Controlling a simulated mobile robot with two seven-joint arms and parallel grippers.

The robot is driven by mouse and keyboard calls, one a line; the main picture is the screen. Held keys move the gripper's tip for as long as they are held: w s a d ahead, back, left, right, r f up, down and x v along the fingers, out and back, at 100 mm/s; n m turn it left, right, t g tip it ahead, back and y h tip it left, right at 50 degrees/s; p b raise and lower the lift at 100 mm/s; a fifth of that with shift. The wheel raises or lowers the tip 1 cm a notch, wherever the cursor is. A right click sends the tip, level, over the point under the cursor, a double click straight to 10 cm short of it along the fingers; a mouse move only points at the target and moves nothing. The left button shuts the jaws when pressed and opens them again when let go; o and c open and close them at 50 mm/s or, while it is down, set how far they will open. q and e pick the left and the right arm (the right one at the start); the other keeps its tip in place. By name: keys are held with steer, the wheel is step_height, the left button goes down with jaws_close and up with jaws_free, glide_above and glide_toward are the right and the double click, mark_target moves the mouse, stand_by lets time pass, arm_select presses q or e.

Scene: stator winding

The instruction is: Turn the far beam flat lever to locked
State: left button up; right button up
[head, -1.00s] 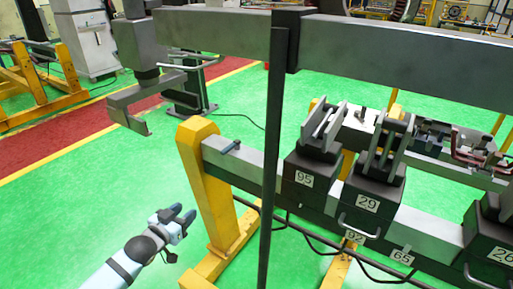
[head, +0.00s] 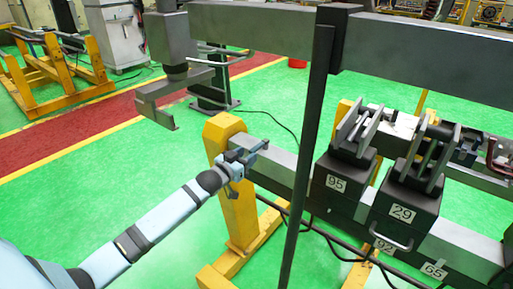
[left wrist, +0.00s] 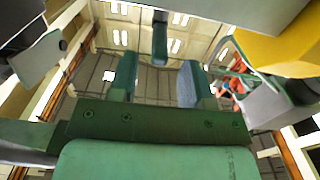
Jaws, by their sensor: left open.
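The far beam (head: 278,165) is a grey bar on a yellow post. Its flat lever (head: 261,146) is a small blue-grey piece on top near the post end, partly mixed with my fingers in the head view. My left gripper (head: 245,158) is at this beam end, right beside the lever. In the left wrist view my two fingers (left wrist: 157,82) are apart with nothing held between them. A dark upright bar (left wrist: 160,38), probably the lever, shows beyond the gap between them. I cannot tell whether they touch. My right gripper is out of view.
A dark upright post (head: 308,140) stands just right of the lever, under an overhead grey beam (head: 430,50). Blocks labelled 95 (head: 337,184) and 29 (head: 402,213) sit farther right. A hanging grey bracket (head: 172,90) is at upper left.

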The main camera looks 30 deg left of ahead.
mark_target(264, 143)
arm_select(q)
steer(key=w, duration=0.5)
steer(key=shift+w+d, duration=0.25)
steer(key=shift+w, duration=0.05)
jaws_close()
